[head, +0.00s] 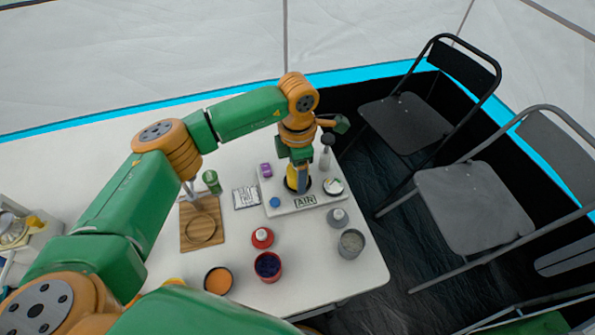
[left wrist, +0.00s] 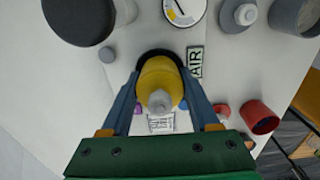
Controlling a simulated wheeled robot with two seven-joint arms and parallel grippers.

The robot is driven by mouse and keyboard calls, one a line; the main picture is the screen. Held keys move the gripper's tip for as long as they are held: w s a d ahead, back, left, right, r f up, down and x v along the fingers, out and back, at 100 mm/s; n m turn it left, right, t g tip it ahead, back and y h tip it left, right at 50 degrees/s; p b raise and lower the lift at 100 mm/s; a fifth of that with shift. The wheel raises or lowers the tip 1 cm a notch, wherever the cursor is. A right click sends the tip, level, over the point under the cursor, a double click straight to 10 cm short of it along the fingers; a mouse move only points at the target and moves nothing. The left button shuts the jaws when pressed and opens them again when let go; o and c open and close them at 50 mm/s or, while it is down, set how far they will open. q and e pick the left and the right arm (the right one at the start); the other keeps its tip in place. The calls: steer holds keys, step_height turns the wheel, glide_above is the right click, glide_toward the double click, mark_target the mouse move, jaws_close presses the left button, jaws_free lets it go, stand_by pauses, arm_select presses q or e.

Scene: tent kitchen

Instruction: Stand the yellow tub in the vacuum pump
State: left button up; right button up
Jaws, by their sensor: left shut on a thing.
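The vacuum pump (head: 275,210) is a pale slab on the table with a round gauge (head: 333,186), an AIR label (head: 305,202), a blue knob (head: 275,202), a purple part and a dark round opening. My left gripper (head: 299,178) points down over that opening, shut on the yellow tub (head: 291,171). In the left wrist view the yellow tub (left wrist: 160,76) with its pale cap sits between the two fingers. The black rim (left wrist: 160,54) of the opening shows behind it. The tub looks upright at the opening; its bottom is hidden, so I cannot tell whether it rests inside.
A red-lidded pot (head: 262,238), a red cup (head: 267,267), an orange-filled cup (head: 218,280) and a grey cup (head: 351,243) stand in front. A wooden board (head: 201,228) and green can (head: 211,181) are left; a grey bottle (head: 326,157) stands behind. Chairs stand right.

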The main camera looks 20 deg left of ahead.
arm_select(q)
steer(key=shift+r+p, duration=0.55)
steer(key=shift+r, duration=0.3)
steer(key=shift+f+b, duration=0.85)
stand_by(0.4)
steer(key=o, duration=0.7)
step_height(320, 180, up, 11)
steer(key=p, duration=0.8)
steer(key=shift+r, duration=0.15)
